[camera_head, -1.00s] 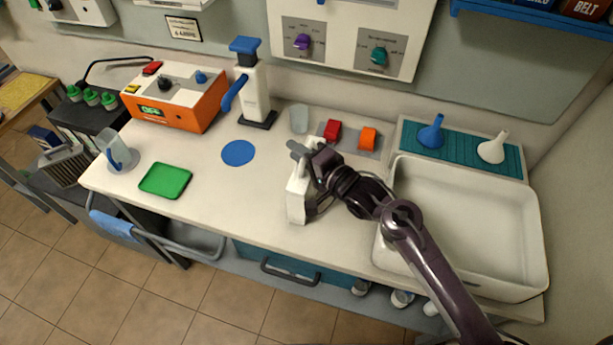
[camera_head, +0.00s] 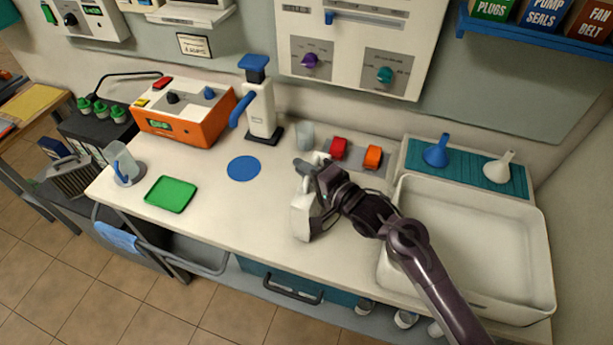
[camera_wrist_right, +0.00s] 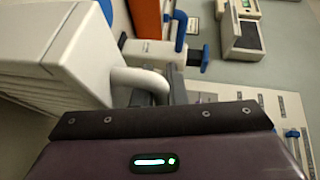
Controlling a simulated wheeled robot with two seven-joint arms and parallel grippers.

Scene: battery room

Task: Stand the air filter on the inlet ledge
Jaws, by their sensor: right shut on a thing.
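A white box-shaped thing with a ribbed face and a loop handle, which looks like the air filter (camera_head: 301,217), is at the middle of the counter, left of the sink. It also shows in the right wrist view as the ribbed white body (camera_wrist_right: 65,50) with its handle. My right gripper (camera_head: 309,169) is shut on the handle at its top. I cannot tell whether its base touches the counter. My gripper and arm hide part of it. I cannot pick out the inlet ledge for certain. My left gripper is not in view.
The counter (camera_head: 210,222) is bare in front of the blue disc (camera_head: 244,168) and green tray (camera_head: 171,194). An orange device (camera_head: 185,115) and white press (camera_head: 260,105) stand behind. Red and orange blocks (camera_head: 373,157) are close behind my gripper. The sink (camera_head: 470,235) is at right.

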